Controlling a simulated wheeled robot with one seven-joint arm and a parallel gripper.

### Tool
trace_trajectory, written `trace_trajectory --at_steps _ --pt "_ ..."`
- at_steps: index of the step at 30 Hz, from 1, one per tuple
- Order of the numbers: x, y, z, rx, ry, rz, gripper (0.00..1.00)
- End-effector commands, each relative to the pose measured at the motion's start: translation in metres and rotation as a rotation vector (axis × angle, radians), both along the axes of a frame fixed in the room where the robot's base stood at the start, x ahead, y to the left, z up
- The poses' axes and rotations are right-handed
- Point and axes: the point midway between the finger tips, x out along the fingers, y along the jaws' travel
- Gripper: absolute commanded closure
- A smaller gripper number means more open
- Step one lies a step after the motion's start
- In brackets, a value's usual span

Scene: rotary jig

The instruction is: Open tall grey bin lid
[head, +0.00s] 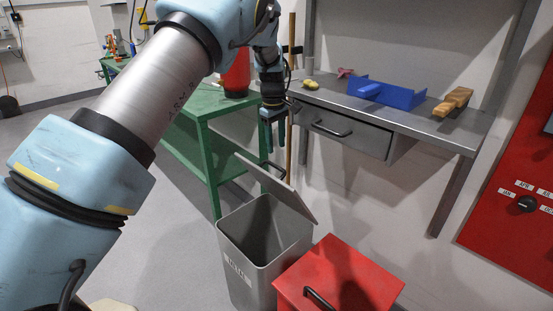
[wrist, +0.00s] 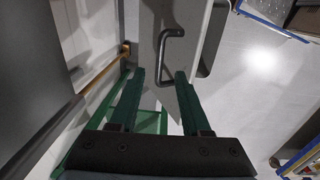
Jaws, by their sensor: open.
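The tall grey bin (head: 243,287) stands on the floor, with a white label on its front and its inside showing. Its grey lid (head: 287,197) is raised and tilted at the back of the bin. The lid's dark handle (head: 268,166) is on the far side and also shows in the wrist view (wrist: 166,52). My gripper (head: 272,146) is above the raised lid by the handle. In the wrist view my gripper (wrist: 160,76) has its fingers apart, with nothing held between them. The handle lies just beyond the fingertips.
A red bin (head: 355,270) with a dark handle stands right of the grey bin. A green table (head: 185,155) is behind to the left. A grey workbench (head: 425,125) with a drawer (head: 345,135) stands behind. A wooden pole (head: 290,140) stands close behind my gripper.

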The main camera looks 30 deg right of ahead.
Motion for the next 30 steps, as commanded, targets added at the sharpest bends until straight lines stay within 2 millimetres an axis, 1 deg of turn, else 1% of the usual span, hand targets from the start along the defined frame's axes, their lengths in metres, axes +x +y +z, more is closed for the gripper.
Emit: trace_trajectory --at_steps 3,6,14,19,22,27,30 --pt "0.0 0.0 0.012 -0.001 -0.001 -0.001 0.53" --pt "0.0 0.001 0.018 -0.001 -0.001 0.0 0.53" --pt "0.0 0.001 0.02 0.0 -0.001 0.0 0.53" --pt "-0.001 0.002 0.017 -0.02 -0.011 -0.003 0.71" --pt "-0.004 0.003 0.011 -0.075 -0.046 -0.009 0.82" --pt "-0.018 0.013 -0.002 -0.199 -0.169 -0.03 1.0" --pt "-0.029 0.025 -0.004 -0.254 -0.261 -0.043 1.0"
